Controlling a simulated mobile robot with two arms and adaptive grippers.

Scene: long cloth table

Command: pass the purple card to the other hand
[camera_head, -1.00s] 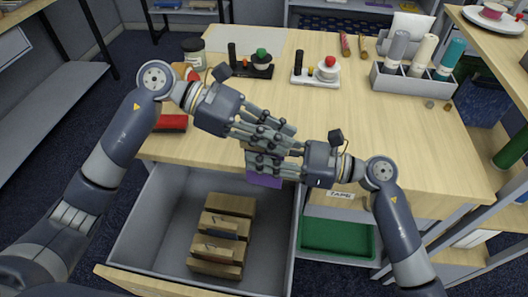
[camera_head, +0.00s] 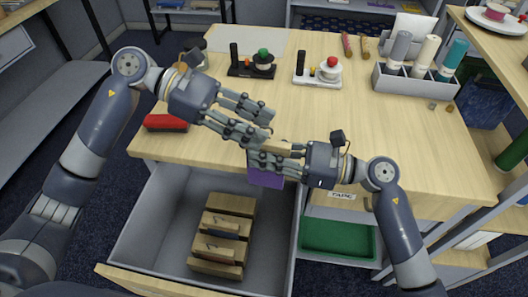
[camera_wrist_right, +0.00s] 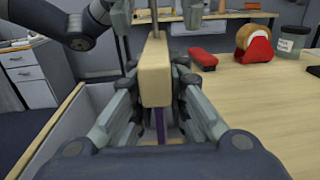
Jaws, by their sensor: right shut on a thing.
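The purple card (camera_head: 265,179) hangs below my right gripper (camera_head: 268,158), over the front edge of the table and the open drawer. A pale wooden block (camera_head: 277,147) sits at its top between the right fingers. My right gripper is shut on this piece. In the right wrist view the block (camera_wrist_right: 155,72) stands upright between the fingers, with a strip of the purple card (camera_wrist_right: 160,125) below it. My left gripper (camera_head: 258,122) is above and left of the right one, its fingers spread and empty. The right fingers partly hide the card's upper part.
The open drawer (camera_head: 145,215) below holds several wooden blocks (camera_head: 222,225). A red stapler-like object (camera_head: 166,122) lies at the table's left edge. Grey holder with bottles (camera_head: 405,83) stands at the back right. The middle of the table is clear.

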